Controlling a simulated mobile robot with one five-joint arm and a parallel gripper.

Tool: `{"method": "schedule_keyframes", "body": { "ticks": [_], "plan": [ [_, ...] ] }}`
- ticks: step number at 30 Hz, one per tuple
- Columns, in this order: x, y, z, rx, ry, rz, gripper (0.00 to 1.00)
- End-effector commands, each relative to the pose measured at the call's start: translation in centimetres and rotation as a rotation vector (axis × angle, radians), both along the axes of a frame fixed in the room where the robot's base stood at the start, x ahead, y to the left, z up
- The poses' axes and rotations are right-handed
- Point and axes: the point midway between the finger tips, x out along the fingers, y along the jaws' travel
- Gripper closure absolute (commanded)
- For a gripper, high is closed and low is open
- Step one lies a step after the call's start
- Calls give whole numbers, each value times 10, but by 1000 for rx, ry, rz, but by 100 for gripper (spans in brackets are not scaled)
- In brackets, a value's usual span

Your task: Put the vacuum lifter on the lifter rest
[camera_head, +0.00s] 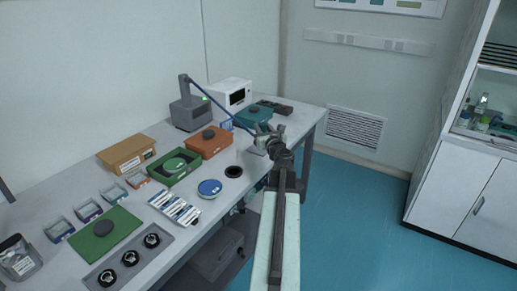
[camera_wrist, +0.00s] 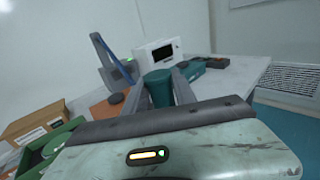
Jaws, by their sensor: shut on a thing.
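My gripper (camera_head: 262,138) is over the right part of the optical table. In the wrist view its two grey fingers (camera_wrist: 160,98) stand either side of a teal upright piece, which I take to be the vacuum lifter (camera_wrist: 157,85), and are shut on it. A blue hose (camera_head: 222,112) runs from a grey unit (camera_head: 188,113) toward the gripper; it also shows in the wrist view (camera_wrist: 104,50). The lifter's lower end is hidden. A dark round holder (camera_head: 233,171) stands on the table left of and nearer than the gripper; I cannot tell whether it is the lifter rest.
An orange box (camera_head: 215,146), a green tray (camera_head: 174,168) and a teal box (camera_head: 252,117) stand nearby. A white device (camera_head: 230,92) is behind.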

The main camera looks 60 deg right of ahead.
Motion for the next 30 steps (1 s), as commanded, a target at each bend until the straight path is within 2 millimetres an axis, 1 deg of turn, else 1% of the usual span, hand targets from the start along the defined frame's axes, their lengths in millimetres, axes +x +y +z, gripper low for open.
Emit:
{"method": "schedule_keyframes", "body": {
  "ticks": [4,6,7,10,13,15,17,27,30],
  "plan": [
    [8,10,-44,0,0,-27,100],
    [12,15,-62,0,0,-47,100],
    [13,16,-67,0,0,-55,100],
    [16,20,-77,-1,1,-74,100],
    [17,20,-75,-1,1,-80,100],
    [19,15,-73,-1,1,-80,100],
    [24,5,-74,-1,1,-80,100],
    [73,-89,-85,-1,1,-81,100],
    [84,-110,-87,-1,1,-81,100]
  ]
}}
